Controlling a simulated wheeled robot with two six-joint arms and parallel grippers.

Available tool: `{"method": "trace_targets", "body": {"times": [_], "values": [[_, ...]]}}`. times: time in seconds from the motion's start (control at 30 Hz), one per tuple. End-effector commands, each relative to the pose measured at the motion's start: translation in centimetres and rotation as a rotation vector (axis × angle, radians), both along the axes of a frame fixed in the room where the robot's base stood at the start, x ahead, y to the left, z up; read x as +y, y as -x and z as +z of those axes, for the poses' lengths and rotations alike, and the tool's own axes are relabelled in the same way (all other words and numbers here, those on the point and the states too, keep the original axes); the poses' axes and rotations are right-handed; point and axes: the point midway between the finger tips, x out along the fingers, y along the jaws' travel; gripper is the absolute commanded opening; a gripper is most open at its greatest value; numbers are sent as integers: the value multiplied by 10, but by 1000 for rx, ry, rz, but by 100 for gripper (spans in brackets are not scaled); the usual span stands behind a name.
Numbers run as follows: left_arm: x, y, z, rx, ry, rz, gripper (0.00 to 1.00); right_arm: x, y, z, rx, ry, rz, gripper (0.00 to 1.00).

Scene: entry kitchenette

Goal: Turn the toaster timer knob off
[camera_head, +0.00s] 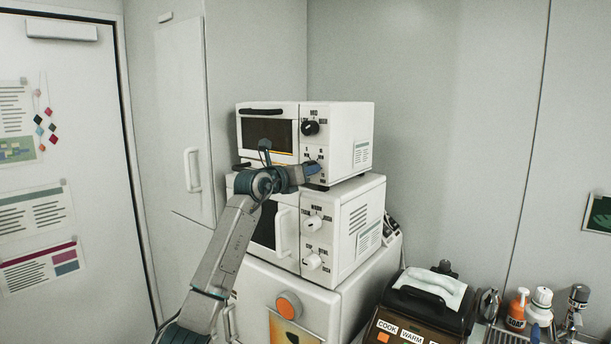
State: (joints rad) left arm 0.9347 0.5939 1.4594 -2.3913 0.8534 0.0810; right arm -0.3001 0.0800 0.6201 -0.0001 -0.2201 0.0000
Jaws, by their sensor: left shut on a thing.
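The toaster (342,120) is the white oven-like box with a dark window, on top of a stack of two appliances. Its black upper knob (310,128) shows clearly on the right of its front. My left gripper (313,168) reaches in from the lower left to the lower part of that control panel. Its blue fingertips are shut on the lower knob there, which I take to be the timer knob. The fingers hide this knob, so its pointing direction cannot be seen. My right gripper is not in view.
Below the toaster is a white appliance (357,218) with two white knobs, standing on a white cabinet (357,287). A tall locker (178,120) with a handle is to the left. A dark appliance (421,311) marked COOK and WARM and several bottles are at lower right.

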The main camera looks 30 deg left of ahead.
Motion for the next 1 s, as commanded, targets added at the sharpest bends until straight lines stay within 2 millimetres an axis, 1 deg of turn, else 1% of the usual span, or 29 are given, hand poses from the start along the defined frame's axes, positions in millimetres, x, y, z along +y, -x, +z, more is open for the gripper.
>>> {"method": "trace_targets", "body": {"times": [0.03,0.2,0.5,0.7,1.0], "values": [[0,0,-2,4,45,0,13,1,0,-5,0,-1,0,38],[-1,0,-1,15,200,-1,13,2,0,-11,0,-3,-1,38],[-1,0,-1,33,421,-1,13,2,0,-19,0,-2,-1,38],[-1,0,0,40,510,-1,13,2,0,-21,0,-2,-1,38],[-1,0,0,44,563,0,12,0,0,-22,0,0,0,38]]}}
